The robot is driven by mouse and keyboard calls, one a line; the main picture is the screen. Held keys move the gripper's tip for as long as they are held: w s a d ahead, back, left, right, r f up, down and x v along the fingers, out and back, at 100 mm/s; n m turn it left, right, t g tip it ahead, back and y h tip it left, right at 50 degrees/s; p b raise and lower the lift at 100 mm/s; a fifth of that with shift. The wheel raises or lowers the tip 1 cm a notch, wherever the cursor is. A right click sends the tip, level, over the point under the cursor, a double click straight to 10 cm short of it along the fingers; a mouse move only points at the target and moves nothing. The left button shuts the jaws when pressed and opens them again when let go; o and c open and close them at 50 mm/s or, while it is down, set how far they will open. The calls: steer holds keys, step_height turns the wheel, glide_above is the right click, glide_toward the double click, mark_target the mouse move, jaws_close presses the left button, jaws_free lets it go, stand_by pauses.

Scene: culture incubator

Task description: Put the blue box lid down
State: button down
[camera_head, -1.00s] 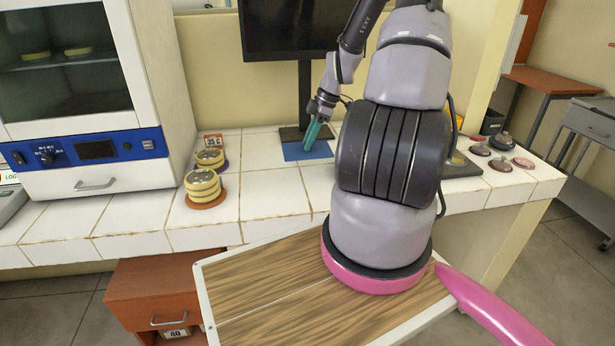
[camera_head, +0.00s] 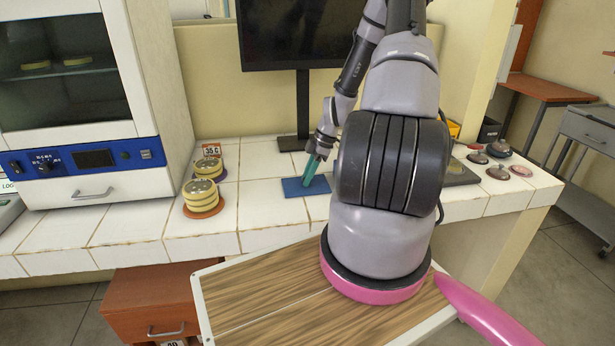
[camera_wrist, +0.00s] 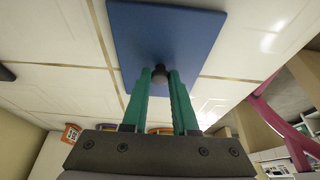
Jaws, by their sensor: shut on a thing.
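The blue box lid (camera_head: 291,188) is a flat blue rectangle over the white tiled counter, in front of the monitor stand. In the wrist view the lid (camera_wrist: 140,42) fills the upper middle and has a small dark knob (camera_wrist: 159,75) at its centre. My gripper (camera_head: 311,171) is above the lid with teal fingers pointing down. In the wrist view my gripper (camera_wrist: 160,82) is shut on the knob, a finger on each side. I cannot tell whether the lid touches the tiles or hangs just above them.
Two stacks of yellow dishes, a front one (camera_head: 201,195) and a back one (camera_head: 208,166), stand left of the lid beside a white incubator (camera_head: 88,185). Several small round lids (camera_head: 498,172) lie at right. Tiles around the blue lid are clear.

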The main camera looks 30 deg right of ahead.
steer(key=c, duration=0.7)
jaws_free()
steer(key=v, duration=1.2)
steer(key=s+a+r+m+h, duration=0.1)
steer(key=a+r+m, duration=0.2)
steer(key=r, duration=0.3)
steer(key=s+a+r+m+h, duration=0.1)
steer(key=a+r+m+h, duration=0.1)
steer(key=r, duration=0.4)
steer(key=shift+s+a+r+m+t+y, duration=0.15)
steer(key=shift+s+a+r+m+t, duration=0.85)
steer(key=shift+s+a+r+m, duration=1.95)
steer(key=shift+s+a+r+m+t+y, duration=0.1)
steer(key=shift+s+a+r+m+t, duration=0.9)
steer(key=shift+s+a+r+m, duration=1.95)
steer(key=shift+s+a+r+m+t+y, duration=0.15)
steer(key=shift+s+a+r+m+t, duration=0.75)
steer(key=shift+s+r, duration=2.4)
